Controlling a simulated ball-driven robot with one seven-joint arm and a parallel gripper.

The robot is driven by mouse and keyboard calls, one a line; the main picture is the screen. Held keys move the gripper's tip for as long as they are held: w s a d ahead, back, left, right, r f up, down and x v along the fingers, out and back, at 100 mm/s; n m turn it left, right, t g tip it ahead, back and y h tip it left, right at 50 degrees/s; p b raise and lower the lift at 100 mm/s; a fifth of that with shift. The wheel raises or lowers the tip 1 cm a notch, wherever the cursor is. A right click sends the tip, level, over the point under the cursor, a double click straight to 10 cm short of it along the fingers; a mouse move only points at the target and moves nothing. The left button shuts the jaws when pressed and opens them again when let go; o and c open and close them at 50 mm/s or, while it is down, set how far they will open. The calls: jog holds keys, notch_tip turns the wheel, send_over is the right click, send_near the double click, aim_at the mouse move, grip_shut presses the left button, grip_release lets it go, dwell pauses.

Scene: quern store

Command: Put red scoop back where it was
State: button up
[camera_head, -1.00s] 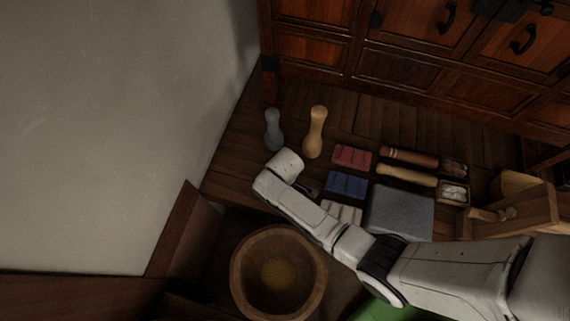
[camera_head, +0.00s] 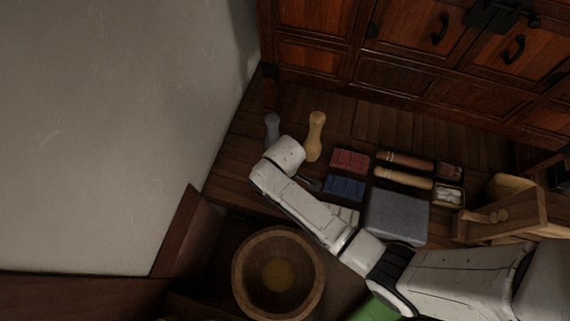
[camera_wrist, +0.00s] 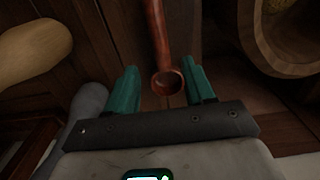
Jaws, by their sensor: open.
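The red scoop (camera_wrist: 167,82) shows in the wrist view as a reddish-brown round cup with a long handle running up to the top edge. Its cup lies between the teal fingertips of my gripper (camera_wrist: 166,78), with a gap visible on both sides. My gripper is open; I cannot tell how far the scoop is below it. In the head view my arm hides the scoop, and the fingers barely show. The wooden bowl with yellow grain (camera_head: 236,285) stands below my arm there; its rim also shows in the wrist view (camera_wrist: 250,40).
A grey pestle-like piece (camera_head: 271,125) and a tan one (camera_head: 315,135) stand beside my wrist. A red block (camera_head: 350,161), blue block (camera_head: 345,188), grey slab (camera_head: 397,214) and two rollers (camera_head: 403,178) lie to the right. A wall bounds the left, a cabinet (camera_head: 400,75) the back.

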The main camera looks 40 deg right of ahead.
jog(key=shift+r, duration=1.55)
jog(key=shift+s, duration=0.1)
jog(key=s+d+r+m, duration=0.3)
jog(key=s+r, duration=0.3)
jog(key=s, duration=0.2)
jog(key=s+d+r+m+t, duration=0.1)
jog(key=s+d+r+m, duration=0.3)
jog(key=s+r, duration=0.3)
jog(key=shift+s+d+r+m, duration=0.3)
jog(key=shift+s+d, duration=0.1)
jog(key=shift+s, duration=0.3)
